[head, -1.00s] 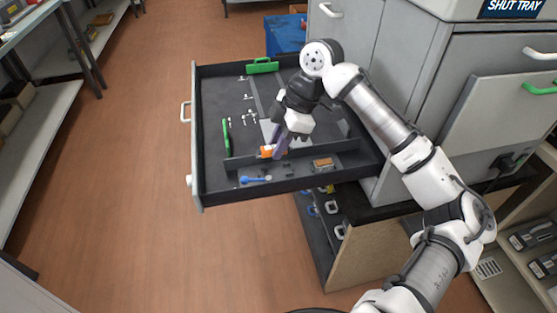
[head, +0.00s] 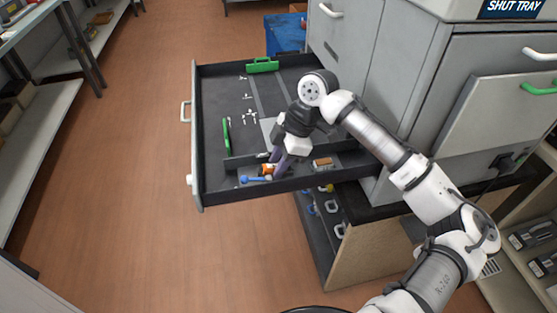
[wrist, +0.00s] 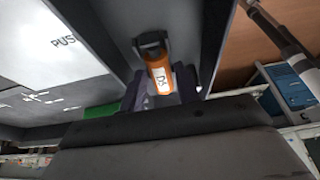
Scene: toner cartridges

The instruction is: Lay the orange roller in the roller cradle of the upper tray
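The orange roller (head: 267,169) is at my gripper (head: 277,168), over the narrow front compartment of the open upper tray (head: 199,150). In the wrist view the roller (wrist: 162,84), with a white label, lies between the dark fingers (wrist: 165,88), which appear shut on it. A dark bracket (wrist: 150,42) shows at the roller's far end; I cannot tell whether it is part of the roller cradle or whether the roller rests in it. My gripper hides most of that part of the compartment in the head view.
A blue-ended piece (head: 256,179) lies close to the roller's left. A brown-topped block (head: 323,163) lies to the right in the same compartment. A dark divider wall (head: 240,160) runs behind. A green bar (head: 227,135) and small white pieces (head: 250,117) lie farther back.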

